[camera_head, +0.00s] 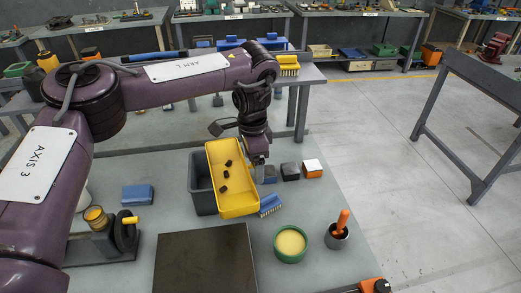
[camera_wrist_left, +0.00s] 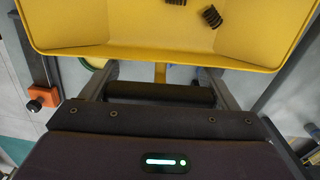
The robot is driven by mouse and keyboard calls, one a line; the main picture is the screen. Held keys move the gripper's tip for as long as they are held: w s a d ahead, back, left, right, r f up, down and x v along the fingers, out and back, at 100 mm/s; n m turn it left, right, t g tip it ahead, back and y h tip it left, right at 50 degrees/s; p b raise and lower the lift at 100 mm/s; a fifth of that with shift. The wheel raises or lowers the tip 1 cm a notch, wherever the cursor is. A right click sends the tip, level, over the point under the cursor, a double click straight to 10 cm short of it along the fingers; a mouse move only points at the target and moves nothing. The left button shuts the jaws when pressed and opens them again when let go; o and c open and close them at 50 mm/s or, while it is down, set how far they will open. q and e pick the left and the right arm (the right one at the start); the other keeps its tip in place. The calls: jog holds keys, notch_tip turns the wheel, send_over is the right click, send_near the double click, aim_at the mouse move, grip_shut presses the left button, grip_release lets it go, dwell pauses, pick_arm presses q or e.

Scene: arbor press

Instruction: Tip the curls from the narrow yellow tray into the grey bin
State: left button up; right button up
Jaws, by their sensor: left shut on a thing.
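The narrow yellow tray (camera_head: 240,195) is held up over the right part of the grey bin (camera_head: 201,185), with several dark curls (camera_head: 225,174) lying in it. My left gripper (camera_head: 257,163) is shut on the tray at its right side. In the left wrist view the tray (camera_wrist_left: 120,53) spans the top, with dark curls (camera_wrist_left: 212,16) on its floor, and the gripper (camera_wrist_left: 160,80) is at its near wall. Much of the bin's inside is hidden by the tray. My right gripper is not in view.
Right of the bin stand dark blocks (camera_head: 290,171) and an orange-and-white block (camera_head: 312,168). A blue brush (camera_head: 270,204) lies by the tray's lower right. A green bowl (camera_head: 290,244) and a cup with an orange handle (camera_head: 337,236) stand nearer. A dark plate (camera_head: 205,262) lies in front.

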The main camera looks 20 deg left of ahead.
pick_arm(q)
jog(key=shift+w+d+f+m+p, duration=0.1)
jog(key=shift+w+f+m+p, duration=0.3)
jog(key=shift+w+m+p, duration=1.8)
jog(key=shift+s+f+m+p, duration=0.45)
jog(key=shift+s+m+p, duration=0.1)
jog(key=shift+m, duration=3.7)
jog(key=shift+w+d+f+m+p, duration=0.1)
jog(key=shift+w+f+m+p, duration=0.3)
jog(key=shift+w+m+p, duration=1.8)
jog(key=s+m+b, duration=0.1)
jog(key=s+m, duration=0.1)
jog(key=shift+s+b, duration=0.3)
jog(key=shift+b, duration=0.05)
notch_tip(320, 180, down, 3)
jog(key=b, duration=0.3)
jog(key=shift+w, duration=0.1)
